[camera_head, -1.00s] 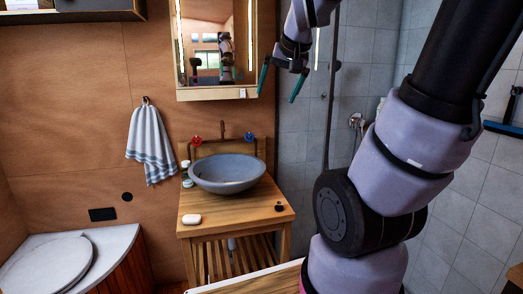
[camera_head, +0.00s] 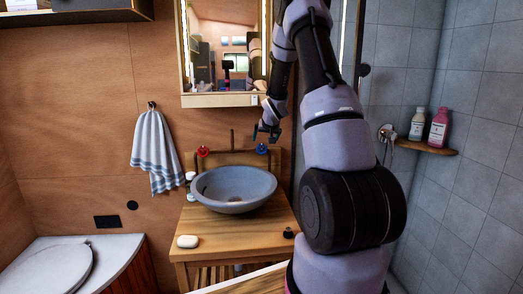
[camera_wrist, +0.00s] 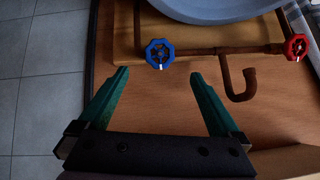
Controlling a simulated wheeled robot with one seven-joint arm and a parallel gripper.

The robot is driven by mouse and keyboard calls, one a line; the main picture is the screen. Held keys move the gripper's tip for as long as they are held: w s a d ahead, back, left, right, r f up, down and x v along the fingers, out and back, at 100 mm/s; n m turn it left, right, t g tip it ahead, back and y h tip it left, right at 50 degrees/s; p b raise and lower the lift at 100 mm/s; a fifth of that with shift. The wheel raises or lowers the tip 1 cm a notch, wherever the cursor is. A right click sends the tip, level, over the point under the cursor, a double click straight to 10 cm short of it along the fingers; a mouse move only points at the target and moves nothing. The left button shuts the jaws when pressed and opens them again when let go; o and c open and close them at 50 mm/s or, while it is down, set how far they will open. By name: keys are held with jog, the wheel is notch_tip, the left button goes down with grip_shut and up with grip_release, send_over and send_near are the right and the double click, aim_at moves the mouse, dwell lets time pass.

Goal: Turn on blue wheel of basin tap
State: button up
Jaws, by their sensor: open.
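The blue wheel (camera_head: 262,149) of the basin tap is on the right end of the pipe above the basin (camera_head: 233,187). It also shows in the wrist view (camera_wrist: 160,53), just beyond and between my open fingertips. The red wheel (camera_head: 203,151) is at the left end in the head view and at the right in the wrist view (camera_wrist: 296,47). The rusty spout (camera_wrist: 240,85) stands between the wheels. My gripper (camera_head: 266,133) is open and empty close to the blue wheel; its green fingers (camera_wrist: 158,75) spread on either side, and I see no contact.
A mirror cabinet (camera_head: 220,101) hangs above the tap. A soap bar (camera_head: 187,241) and a small dark object (camera_head: 288,233) lie on the wooden stand (camera_head: 238,240). A striped towel (camera_head: 157,155) hangs left. Bottles stand on a corner shelf (camera_head: 430,147) at right.

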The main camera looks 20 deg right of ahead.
aim_at(261, 148)
jog(key=x, duration=1)
jog(key=shift+f, duration=0.1)
jog(key=c, duration=1.4)
jog(key=shift+a, duration=0.1)
jog(key=shift+o, duration=0.2)
jog(key=n+h, duration=0.1)
jog(key=n, duration=0.2)
jog(key=shift+a, duration=0.15)
jog(key=shift+n+g+h, duration=0.3)
jog(key=shift+n+h, duration=0.5)
jog(key=shift+n, duration=0.6)
